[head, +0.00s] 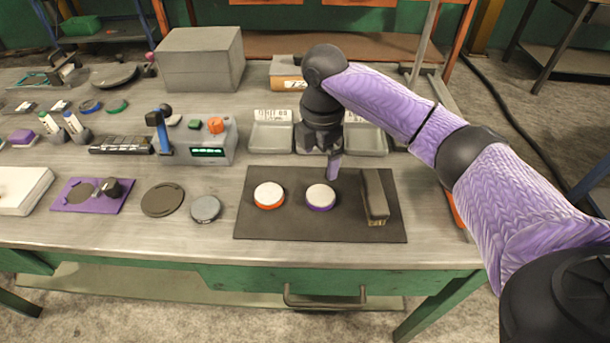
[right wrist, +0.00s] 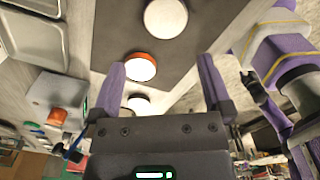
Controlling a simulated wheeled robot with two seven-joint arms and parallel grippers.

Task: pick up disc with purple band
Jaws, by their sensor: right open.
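The disc with the purple band (head: 320,196) is white on top and lies flat on the dark mat (head: 289,226). The disc with the orange band (head: 269,194) lies left of it. My right gripper (head: 334,168) points down just behind the purple-banded disc, apart from it. In the right wrist view my right gripper (right wrist: 162,61) is open with nothing between its purple fingers. A white disc (right wrist: 165,18) shows at the top there, its band hard to see, with the orange-banded disc (right wrist: 140,67) below it.
A brush-like block (head: 375,195) stands on the mat right of the purple-banded disc. Grey trays (head: 271,138) sit behind the mat. A grey disc (head: 205,209) and a dark round plate (head: 162,200) lie to its left. A device with a display (head: 205,145) stands further back left.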

